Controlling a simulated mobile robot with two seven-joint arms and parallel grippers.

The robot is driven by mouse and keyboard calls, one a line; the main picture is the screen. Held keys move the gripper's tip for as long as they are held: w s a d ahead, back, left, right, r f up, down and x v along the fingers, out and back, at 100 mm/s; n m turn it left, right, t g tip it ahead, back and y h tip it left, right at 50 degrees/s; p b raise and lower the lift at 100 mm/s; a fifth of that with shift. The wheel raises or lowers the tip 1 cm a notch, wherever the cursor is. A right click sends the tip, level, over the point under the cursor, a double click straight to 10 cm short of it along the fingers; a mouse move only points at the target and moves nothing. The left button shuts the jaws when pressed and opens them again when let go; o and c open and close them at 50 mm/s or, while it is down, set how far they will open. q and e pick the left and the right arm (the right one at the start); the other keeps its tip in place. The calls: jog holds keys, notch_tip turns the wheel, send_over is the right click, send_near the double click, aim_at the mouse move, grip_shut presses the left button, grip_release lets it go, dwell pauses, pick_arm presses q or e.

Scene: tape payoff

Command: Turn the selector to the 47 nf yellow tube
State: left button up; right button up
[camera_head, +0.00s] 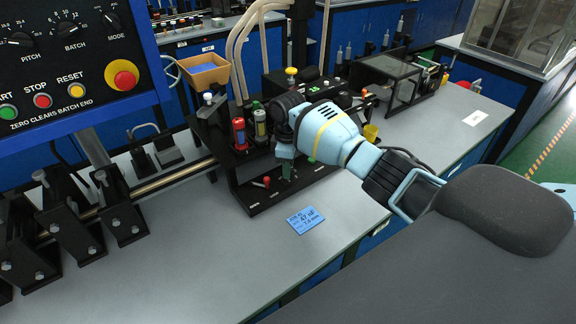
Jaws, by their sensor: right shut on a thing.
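My right gripper (285,158) points down at the front of a black bench unit (247,197). It is shut on what appears to be the selector, which the hand mostly hides; its setting cannot be read. A red tube (239,133) and a grey tube (260,125) stand upright in the unit, just left of the hand. A small yellow piece (370,132) shows right of the hand; I cannot tell whether it is the yellow tube. A blue card (306,220) reading 47 nF, 7.5 mm lies on the bench before the unit. My left gripper is not in view.
A control panel (75,60) with knobs and buttons fills the upper left. Black brackets (65,215) along a rail stand left of the unit. A wooden hopper (203,70) stands behind. The grey bench top (200,270) in front is clear.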

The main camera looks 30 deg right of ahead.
jog(key=shift+f+n, duration=0.1)
jog(key=shift+n, duration=1.8)
jog(key=o, duration=1)
jog(key=shift+c, duration=0.2)
jog(key=shift+s+r, duration=0.1)
jog(key=shift+r, duration=3.9)
jog(key=shift+f, duration=0.1)
